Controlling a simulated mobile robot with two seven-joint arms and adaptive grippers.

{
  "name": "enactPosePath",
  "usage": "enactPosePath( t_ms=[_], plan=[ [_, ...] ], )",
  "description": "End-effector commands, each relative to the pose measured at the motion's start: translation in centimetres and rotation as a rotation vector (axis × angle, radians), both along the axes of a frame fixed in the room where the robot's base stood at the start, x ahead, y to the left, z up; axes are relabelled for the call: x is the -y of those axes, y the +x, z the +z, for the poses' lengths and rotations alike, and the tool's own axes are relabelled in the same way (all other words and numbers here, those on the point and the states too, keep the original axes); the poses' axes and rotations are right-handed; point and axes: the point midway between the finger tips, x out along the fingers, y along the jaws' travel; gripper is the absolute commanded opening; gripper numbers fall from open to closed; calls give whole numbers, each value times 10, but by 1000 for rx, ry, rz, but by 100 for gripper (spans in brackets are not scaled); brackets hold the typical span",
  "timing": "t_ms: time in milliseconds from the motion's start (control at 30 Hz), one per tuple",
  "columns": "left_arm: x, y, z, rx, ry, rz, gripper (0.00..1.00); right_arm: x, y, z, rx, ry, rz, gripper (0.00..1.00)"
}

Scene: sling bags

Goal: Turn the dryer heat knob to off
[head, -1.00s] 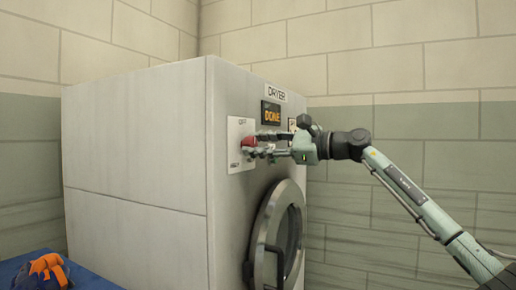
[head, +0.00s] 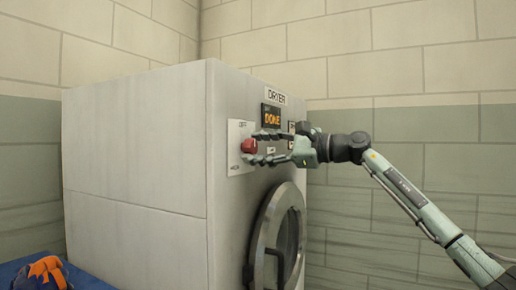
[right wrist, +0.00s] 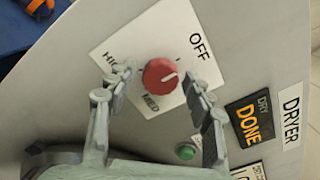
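The dryer (head: 140,150) has a white plate with a red heat knob (head: 249,146) on its front. The plate reads OFF (right wrist: 200,46) at upper right, MED below and HIGH at left. My right gripper (head: 256,147) is open, with one fingertip on each side of the knob. Gaps show between the knob and both fingers in the right wrist view (right wrist: 156,80). My left gripper is not in view.
The display (head: 271,116) reads DONE. A green button (right wrist: 186,151) sits near the right finger. The round dryer door (head: 278,235) is below. A blue surface (head: 95,277) with an orange and dark item (head: 45,270) is at lower left.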

Motion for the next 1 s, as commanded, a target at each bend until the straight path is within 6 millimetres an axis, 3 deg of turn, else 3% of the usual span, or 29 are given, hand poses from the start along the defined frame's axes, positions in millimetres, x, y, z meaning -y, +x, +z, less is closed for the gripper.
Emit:
enactPosePath(
  t_ms=[367,800,1000],
  plan=[
    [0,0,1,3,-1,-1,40,7,-3,1,0,2,-2,56],
    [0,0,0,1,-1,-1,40,80,-45,0,0,1,-4,56],
    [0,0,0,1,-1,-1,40,100,-57,0,-1,1,-1,56]
  ],
)
